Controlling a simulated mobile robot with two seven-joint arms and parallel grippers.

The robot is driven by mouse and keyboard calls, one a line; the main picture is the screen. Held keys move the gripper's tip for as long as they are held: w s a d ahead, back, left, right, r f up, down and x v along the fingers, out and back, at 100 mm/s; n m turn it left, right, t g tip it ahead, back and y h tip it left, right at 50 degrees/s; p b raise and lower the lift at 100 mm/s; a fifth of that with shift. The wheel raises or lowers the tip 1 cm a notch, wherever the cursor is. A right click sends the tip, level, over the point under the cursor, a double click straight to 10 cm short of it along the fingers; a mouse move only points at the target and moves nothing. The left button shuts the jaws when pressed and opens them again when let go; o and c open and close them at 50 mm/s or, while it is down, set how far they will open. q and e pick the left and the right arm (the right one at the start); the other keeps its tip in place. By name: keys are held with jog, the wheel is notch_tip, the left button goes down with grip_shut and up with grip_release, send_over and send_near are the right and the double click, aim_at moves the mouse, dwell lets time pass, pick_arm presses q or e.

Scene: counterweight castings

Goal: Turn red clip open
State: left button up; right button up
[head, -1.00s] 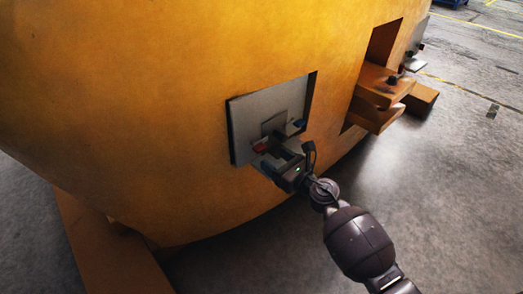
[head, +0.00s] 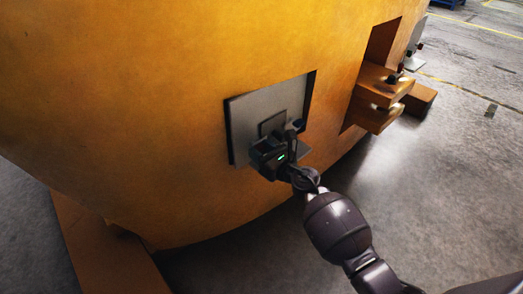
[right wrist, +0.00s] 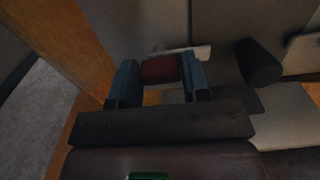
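A red clip (right wrist: 160,69) shows in the right wrist view, between the two blue-grey fingers of my right gripper (right wrist: 160,80). The fingers lie against its left and right sides with no clear gap, so the gripper looks shut on it. In the head view my right gripper (head: 268,148) is at the lower part of a grey metal plate (head: 245,115) set in the yellow casting (head: 150,100); there it hides the red clip. My left gripper is not in view.
A dark cylindrical knob (right wrist: 259,62) stands close to the right of the fingers in the wrist view. Yellow ledges (head: 380,88) jut from the casting at the right. The grey floor (head: 440,190) beyond is open.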

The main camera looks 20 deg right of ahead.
jog(key=c, duration=0.4)
jog(key=shift+c, duration=0.2)
